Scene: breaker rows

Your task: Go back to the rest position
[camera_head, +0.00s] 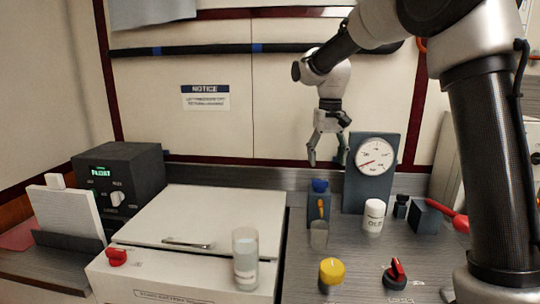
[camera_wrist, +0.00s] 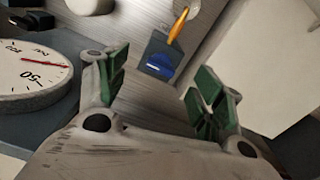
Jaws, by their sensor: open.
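My gripper (camera_head: 326,152) hangs from the raised arm in the head view, fingers pointing down. It is in front of the back wall, just left of the dial gauge and above the small blue-topped holder. In the wrist view my gripper (camera_wrist: 160,88) has its two green-padded fingers spread apart with nothing between them. The dial gauge (camera_head: 375,157) stands on a grey block; it also shows at the left of the wrist view (camera_wrist: 30,75). The holder with the blue top and orange lever (camera_head: 319,200) is below the fingers and apart from them.
A white lidded box (camera_head: 215,212) carries a clear cylinder (camera_head: 245,255). A white jar (camera_head: 374,215), a clear cup (camera_head: 319,234), a yellow knob (camera_head: 332,272) and a red switch (camera_head: 397,272) stand on the counter. A black unit (camera_head: 120,180) is at left. A dark rail (camera_head: 200,50) crosses the wall.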

